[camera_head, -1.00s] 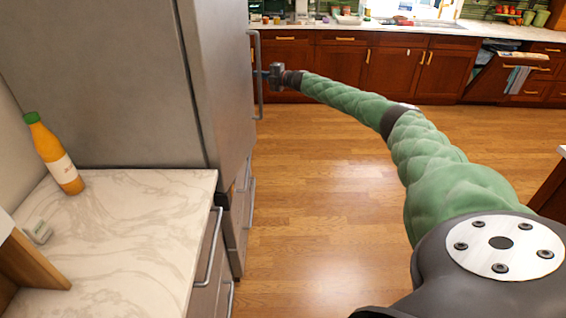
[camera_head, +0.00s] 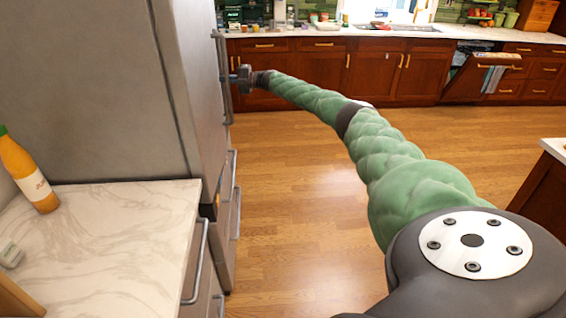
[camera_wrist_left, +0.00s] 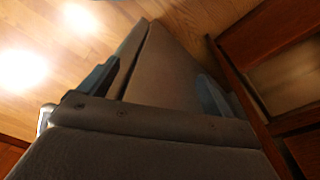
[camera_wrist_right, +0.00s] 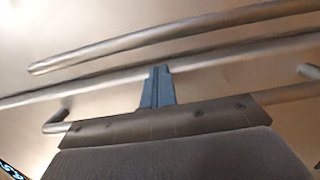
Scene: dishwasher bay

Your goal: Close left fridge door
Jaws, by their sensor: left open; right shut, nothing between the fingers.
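The grey fridge (camera_head: 85,90) stands at the left of the head view, its door front (camera_head: 195,90) seen at a steep angle. The door looks nearly in line with the fridge body; I cannot tell whether a gap remains. A vertical bar handle (camera_head: 222,80) is on the front. My right gripper (camera_head: 240,78) is beside this handle. In the right wrist view its blue fingers (camera_wrist_right: 157,88) are together and empty, in front of long metal bars (camera_wrist_right: 200,30) on a pale surface. My left gripper (camera_wrist_left: 155,85) shows only in the left wrist view, its fingers apart.
A marble counter (camera_head: 110,240) with an orange bottle (camera_head: 28,172) is at the near left. Drawer handles (camera_head: 198,260) stick out below it. The wooden floor (camera_head: 280,200) is clear. Red cabinets (camera_head: 375,70) line the back; a counter corner (camera_head: 555,147) is at right.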

